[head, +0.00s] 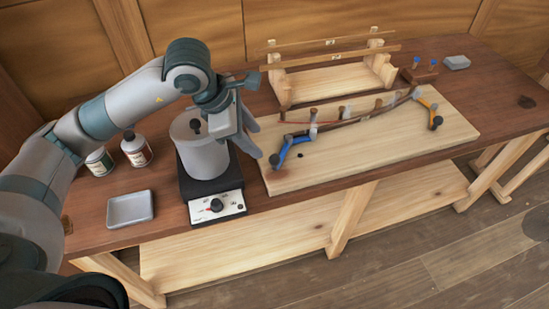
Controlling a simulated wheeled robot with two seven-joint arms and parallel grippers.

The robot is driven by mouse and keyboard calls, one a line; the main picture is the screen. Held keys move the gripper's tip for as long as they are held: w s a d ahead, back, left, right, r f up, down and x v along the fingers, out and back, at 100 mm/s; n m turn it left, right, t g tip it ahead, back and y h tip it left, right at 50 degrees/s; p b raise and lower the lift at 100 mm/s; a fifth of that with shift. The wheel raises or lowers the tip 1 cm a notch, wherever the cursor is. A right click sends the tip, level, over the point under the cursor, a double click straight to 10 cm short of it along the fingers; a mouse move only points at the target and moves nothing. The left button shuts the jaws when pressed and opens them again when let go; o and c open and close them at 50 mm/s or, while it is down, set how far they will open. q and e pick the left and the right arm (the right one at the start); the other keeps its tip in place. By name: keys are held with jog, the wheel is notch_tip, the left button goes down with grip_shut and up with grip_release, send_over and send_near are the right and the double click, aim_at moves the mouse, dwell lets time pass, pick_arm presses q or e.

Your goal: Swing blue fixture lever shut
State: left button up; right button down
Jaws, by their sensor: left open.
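The blue fixture lever (287,148) stands at the left end of the pale fixture board (385,150), angled down toward the front left, with a black knob at its lower end. My left gripper (258,140) is open and empty just left of the blue lever, above the board's left edge. It appears apart from the lever. A brown curved strip (365,117) runs along the board from the blue lever to an orange lever (429,107) at the right end. My right gripper is out of view.
A grey pot (203,157) on a black heater with a dial stands left of the board, close under my left arm. Two jars (136,149) and a grey tray (130,209) lie further left. A wooden rack (330,80) stands behind.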

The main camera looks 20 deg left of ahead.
aim_at(272, 158)
pick_arm(q)
jog(key=p+x, duration=0.4)
jog(key=x, duration=1)
jog(key=shift+s, duration=0.1)
grip_shut()
